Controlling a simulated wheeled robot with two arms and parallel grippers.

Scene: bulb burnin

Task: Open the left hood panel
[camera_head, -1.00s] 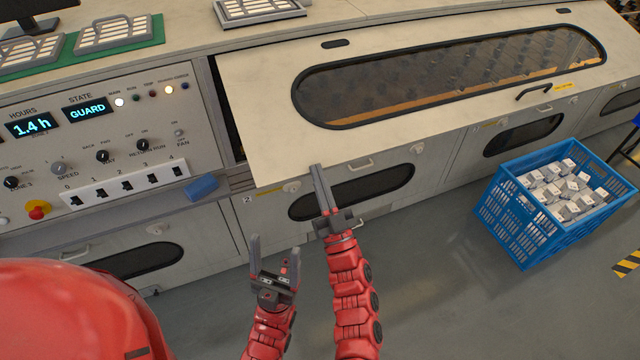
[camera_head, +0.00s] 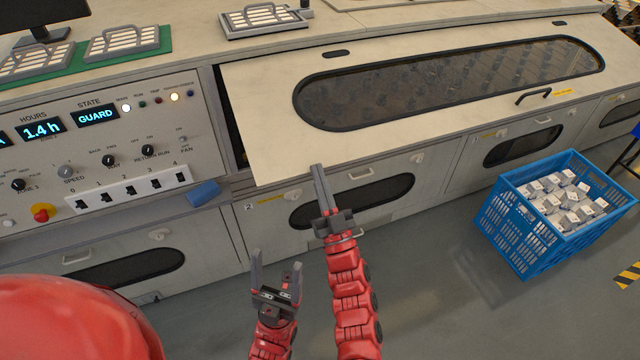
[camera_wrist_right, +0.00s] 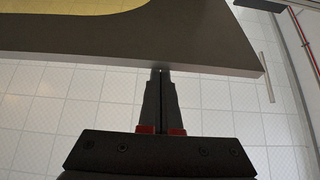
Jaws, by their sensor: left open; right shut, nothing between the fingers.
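The left hood panel (camera_head: 262,140) is a cream sloping cover with a long dark oval window and a black handle (camera_head: 533,97) toward its right. A dark gap shows along its left side. My right gripper (camera_head: 317,168) is shut and empty, its fingertips at the panel's front lower edge near the left corner. In the right wrist view the fingertips (camera_wrist_right: 160,72) meet the dark edge of the panel (camera_wrist_right: 205,45), with ceiling tiles beyond; whether they touch cannot be told. My left gripper (camera_head: 277,268) is open and empty, lower and left of the right one, clear of the panel.
A control console (camera_head: 100,140) with knobs and a GUARD display stands left of the panel. A blue object (camera_head: 203,193) lies on the ledge below it. A blue crate (camera_head: 515,232) of white boxes stands on the floor at right. Grey floor (camera_head: 430,270) before the cabinet is clear.

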